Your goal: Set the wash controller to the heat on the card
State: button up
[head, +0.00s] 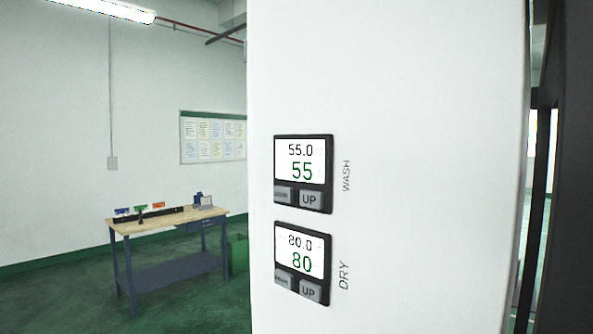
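The wash controller (303,173) is a dark-framed unit on a white panel, labelled WASH at its right. Its screen reads 55.0 in black above 55 in green. Below the screen are two grey buttons: the right one, the UP button (311,199), and a left one (283,195) whose lettering is too small to read surely. No card that I can tell as the heat card shows; sheets on a far wall board are too small to read. My gripper is not in view.
A dry controller (302,263) sits just below on the same white panel (430,170), reading 80.0 and 80, with similar buttons. A workbench (165,220) with small items and a notice board (213,137) stand far left. Green floor between is open.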

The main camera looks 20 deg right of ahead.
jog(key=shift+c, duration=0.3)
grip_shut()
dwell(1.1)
